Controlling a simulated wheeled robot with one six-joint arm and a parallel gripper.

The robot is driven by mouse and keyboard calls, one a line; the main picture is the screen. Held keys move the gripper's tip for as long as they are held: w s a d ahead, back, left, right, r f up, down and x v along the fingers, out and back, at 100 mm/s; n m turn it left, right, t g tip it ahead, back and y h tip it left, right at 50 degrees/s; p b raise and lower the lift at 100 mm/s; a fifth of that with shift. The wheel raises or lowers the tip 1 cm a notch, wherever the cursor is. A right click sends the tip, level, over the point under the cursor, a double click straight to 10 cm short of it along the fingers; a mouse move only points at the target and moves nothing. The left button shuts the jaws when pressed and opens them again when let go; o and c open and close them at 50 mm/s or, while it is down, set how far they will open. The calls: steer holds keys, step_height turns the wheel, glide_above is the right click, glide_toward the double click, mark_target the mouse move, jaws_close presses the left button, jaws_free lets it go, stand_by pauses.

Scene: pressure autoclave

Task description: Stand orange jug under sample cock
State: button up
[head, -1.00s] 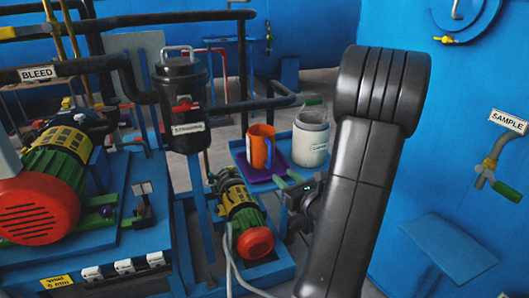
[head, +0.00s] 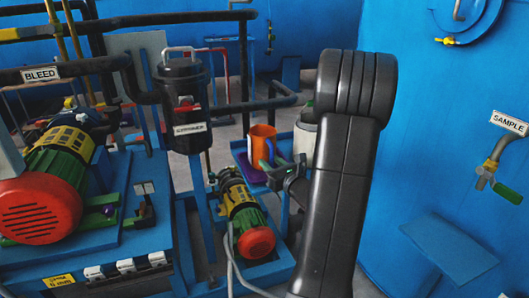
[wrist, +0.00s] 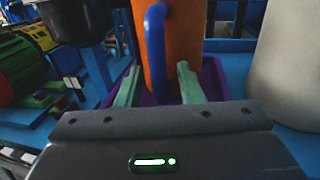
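The orange jug (head: 259,148) stands upright on a purple mat (head: 246,171) on a blue stand. Its blue handle (wrist: 155,50) faces me in the wrist view, where the jug body (wrist: 185,45) rises behind my gripper. My gripper (head: 275,165) is open, its green fingers (wrist: 158,85) apart on either side of the handle with gaps showing. It is not closed on anything. The sample cock (head: 487,172), with a green lever, sticks out from the blue wall at right under the SAMPLE sign (head: 509,123). A blue shelf (head: 450,252) lies below it.
A pale grey container (head: 303,143) stands just right of the jug, partly hidden by my arm; it is large in the wrist view (wrist: 290,65). A green-yellow pump (head: 241,205) is in front of the stand. A black strainer (head: 188,105) and pipes stand to the left.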

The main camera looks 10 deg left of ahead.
jaws_close()
steer(key=shift+r, duration=0.15)
